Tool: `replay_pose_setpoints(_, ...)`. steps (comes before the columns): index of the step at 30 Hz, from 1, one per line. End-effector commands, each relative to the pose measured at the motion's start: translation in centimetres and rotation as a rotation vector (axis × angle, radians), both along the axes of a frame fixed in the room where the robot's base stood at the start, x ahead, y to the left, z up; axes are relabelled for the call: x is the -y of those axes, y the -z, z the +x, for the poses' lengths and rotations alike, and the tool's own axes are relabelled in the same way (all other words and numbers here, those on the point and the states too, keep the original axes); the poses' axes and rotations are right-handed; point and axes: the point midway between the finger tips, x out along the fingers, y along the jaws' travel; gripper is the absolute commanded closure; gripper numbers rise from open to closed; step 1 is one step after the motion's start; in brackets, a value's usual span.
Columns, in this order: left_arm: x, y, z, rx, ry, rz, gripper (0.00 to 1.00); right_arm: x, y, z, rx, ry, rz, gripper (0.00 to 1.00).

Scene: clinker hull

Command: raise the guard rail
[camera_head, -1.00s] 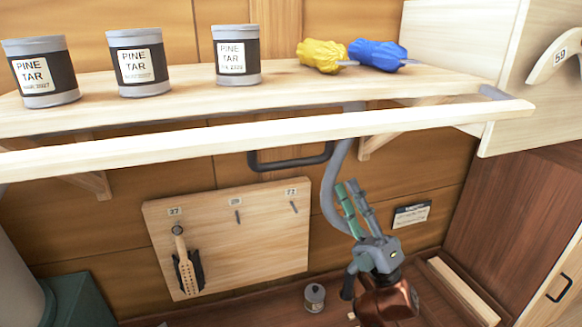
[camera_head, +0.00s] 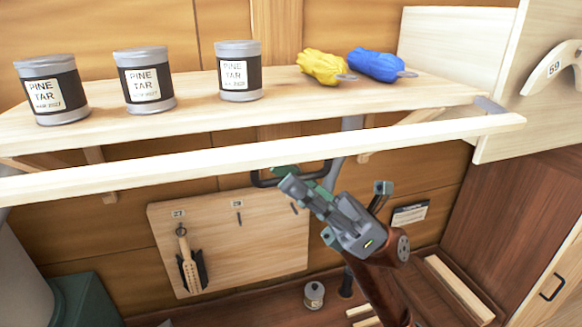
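The guard rail (camera_head: 440,132) is a long pale wooden bar running along the front of the shelf (camera_head: 200,112), just below the shelf top in this view. A dark handle (camera_head: 262,182) shows below the rail, partly covered by my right gripper. My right gripper (camera_head: 291,179) has grey and green fingers that point up and left, with their tips at the handle in the picture. I cannot tell whether they touch it or how far apart they are. My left gripper is not in view.
Three pine tar cans (camera_head: 148,82), a yellow bundle (camera_head: 322,67) and a blue bundle (camera_head: 376,65) stand or lie on the shelf. Below hangs a tool board (camera_head: 230,250) with one tool (camera_head: 188,264). A small can (camera_head: 314,295) stands lower down. A pale cabinet (camera_head: 500,75) is at right.

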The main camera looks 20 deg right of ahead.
Motion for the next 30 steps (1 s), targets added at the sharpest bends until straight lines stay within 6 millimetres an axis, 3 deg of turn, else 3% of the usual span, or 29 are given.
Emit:
replay_pose_setpoints(11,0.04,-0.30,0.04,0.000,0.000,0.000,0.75,-0.53,-0.49,-0.03,-0.001,-0.001,0.001,0.75)
replay_pose_setpoints(22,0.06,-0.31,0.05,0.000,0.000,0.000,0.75,-0.51,-0.48,-0.01,-0.001,0.000,0.001,0.99)
replay_pose_setpoints(30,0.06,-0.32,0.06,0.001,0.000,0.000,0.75,-0.50,-0.49,0.00,-0.001,0.000,0.001,1.00)
